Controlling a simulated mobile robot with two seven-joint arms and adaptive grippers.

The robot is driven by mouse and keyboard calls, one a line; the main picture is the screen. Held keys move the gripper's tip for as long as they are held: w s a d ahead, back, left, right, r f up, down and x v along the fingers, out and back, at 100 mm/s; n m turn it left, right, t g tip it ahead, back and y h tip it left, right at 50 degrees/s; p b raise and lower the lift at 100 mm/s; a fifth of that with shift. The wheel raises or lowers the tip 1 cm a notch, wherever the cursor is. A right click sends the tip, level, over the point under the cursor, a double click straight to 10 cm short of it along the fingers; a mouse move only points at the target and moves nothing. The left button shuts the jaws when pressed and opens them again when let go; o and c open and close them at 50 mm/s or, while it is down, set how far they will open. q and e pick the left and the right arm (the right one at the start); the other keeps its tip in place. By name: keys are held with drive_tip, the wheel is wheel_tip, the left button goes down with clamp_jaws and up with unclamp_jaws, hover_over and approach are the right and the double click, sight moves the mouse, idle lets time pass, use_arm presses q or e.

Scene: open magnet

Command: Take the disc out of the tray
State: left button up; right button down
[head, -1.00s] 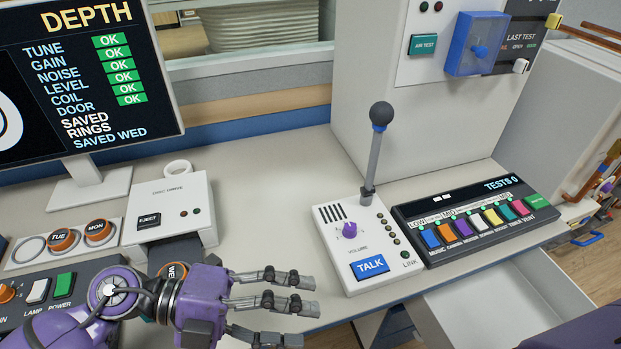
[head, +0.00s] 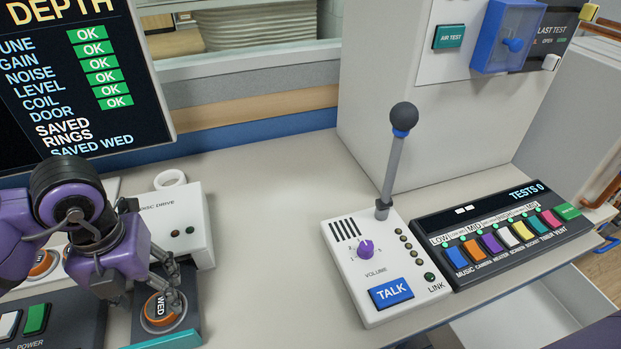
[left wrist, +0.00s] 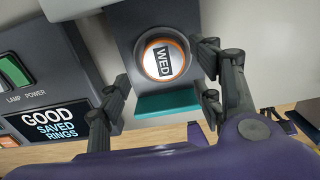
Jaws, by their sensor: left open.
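The disc marked WED (head: 160,309) has an orange rim and a white face. It lies in the dark tray (head: 191,300) that sticks out from the front of the disc drive (head: 183,222). My left gripper (head: 168,284) is above the tray, its fingers reaching down around the disc. In the left wrist view the disc (left wrist: 163,58) sits between the spread fingers (left wrist: 160,88), with no clear contact, and the tray's teal front edge (left wrist: 168,103) shows. The left gripper is open. My right gripper is not in view.
The talk box (head: 380,262) with its tall microphone and the tests panel (head: 500,236) stand to the right. A dark console with a green button (head: 36,318) is left of the tray. The desk between the drive and talk box is clear.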

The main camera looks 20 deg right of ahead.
sight(158, 306)
use_arm(q)
wheel_tip(158, 306, down, 4)
drive_tip(key=shift+w+r, duration=0.1)
drive_tip(key=shift+w, duration=0.05)
drive_tip(key=c, duration=1.3)
drive_tip(key=shift+c, duration=0.2)
